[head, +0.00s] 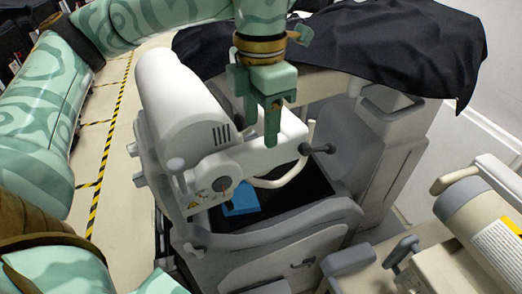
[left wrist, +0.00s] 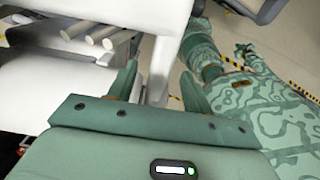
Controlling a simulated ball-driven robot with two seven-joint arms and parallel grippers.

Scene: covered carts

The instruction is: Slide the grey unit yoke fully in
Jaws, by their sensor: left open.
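The grey unit (head: 275,240) stands in the middle of the head view, with a white cylindrical housing (head: 175,95) at its upper left. A pale yoke-like arm (head: 265,155) reaches right from the housing towards a dark knob (head: 318,148). I cannot tell for certain which part is the yoke. My left gripper (head: 260,122) points down over this arm, its jaws apart. In the left wrist view, a pale upright bar (left wrist: 160,55) shows between or beyond the open fingers of my left gripper (left wrist: 158,88); contact cannot be told. My right gripper is out of view.
A black cover (head: 350,45) drapes over the back of the cart. A blue block (head: 241,199) lies in the dark recess below the arm. Another machine with a beige cylinder (head: 485,215) stands at right. Yellow-black tape (head: 112,135) marks open floor at left.

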